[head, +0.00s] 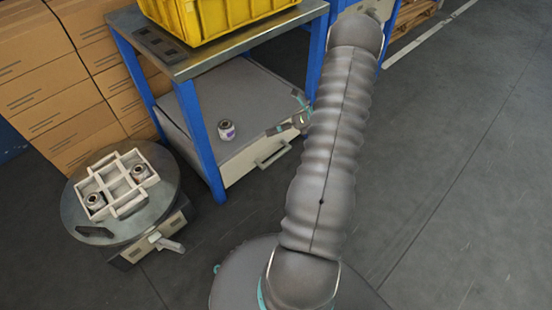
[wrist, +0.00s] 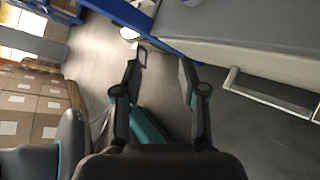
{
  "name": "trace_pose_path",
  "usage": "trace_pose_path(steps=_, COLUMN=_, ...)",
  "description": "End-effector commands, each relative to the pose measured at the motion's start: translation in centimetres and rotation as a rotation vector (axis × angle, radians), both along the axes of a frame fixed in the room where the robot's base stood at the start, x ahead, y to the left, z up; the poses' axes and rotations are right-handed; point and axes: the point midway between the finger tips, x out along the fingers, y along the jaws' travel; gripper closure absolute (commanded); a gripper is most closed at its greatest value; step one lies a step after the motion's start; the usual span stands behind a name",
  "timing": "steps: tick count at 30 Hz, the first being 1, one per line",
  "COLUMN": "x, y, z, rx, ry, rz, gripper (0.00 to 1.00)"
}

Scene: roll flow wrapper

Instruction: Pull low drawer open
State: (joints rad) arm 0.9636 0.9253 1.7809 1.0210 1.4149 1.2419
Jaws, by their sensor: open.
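The low drawer (head: 245,174) has a pale front with a bar handle (head: 273,153), under the grey lower shelf of a blue-framed bench. It looks closed. In the wrist view the pale drawer front (wrist: 250,58) crosses the upper right, and its handle (wrist: 270,99) lies to the right of my fingers. My gripper (wrist: 163,62) is open with nothing between its fingers, apart from the handle. In the head view my gripper (head: 286,125) is partly hidden by my arm, close to the drawer's right front part.
A jar (head: 227,131) stands on the lower shelf (head: 228,85). A yellow crate (head: 215,18) sits on the bench top. A round table (head: 80,209) at left bears a white tray (head: 109,180) with two jars. Cartons (head: 50,80) stack behind.

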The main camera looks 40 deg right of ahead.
Motion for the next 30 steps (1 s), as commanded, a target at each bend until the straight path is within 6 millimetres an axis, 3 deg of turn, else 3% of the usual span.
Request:
trace_pose_path(steps=1, x=-0.6, y=-1.3, z=-2.3, rx=0.066, ry=0.032, rz=-0.067, gripper=0.58)
trace_pose_path(steps=9, x=-4.0, y=-6.9, z=-12.2, rx=0.423, ry=0.168, rz=-0.405, gripper=0.58)
trace_pose_path(steps=15, x=-6.8, y=-9.3, z=-18.2, rx=0.647, ry=0.224, rz=-0.588, gripper=0.58)
trace_pose_path(steps=19, x=-8.0, y=-9.9, z=-20.4, rx=0.735, ry=0.24, rz=-0.652, gripper=0.58)
trace_pose_path(steps=23, x=-8.4, y=-10.1, z=-21.3, rx=0.773, ry=0.246, rz=-0.68, gripper=0.58)
trace_pose_path(steps=30, x=-6.1, y=-8.9, z=-21.3, rx=0.777, ry=0.248, rz=-0.68, gripper=0.58)
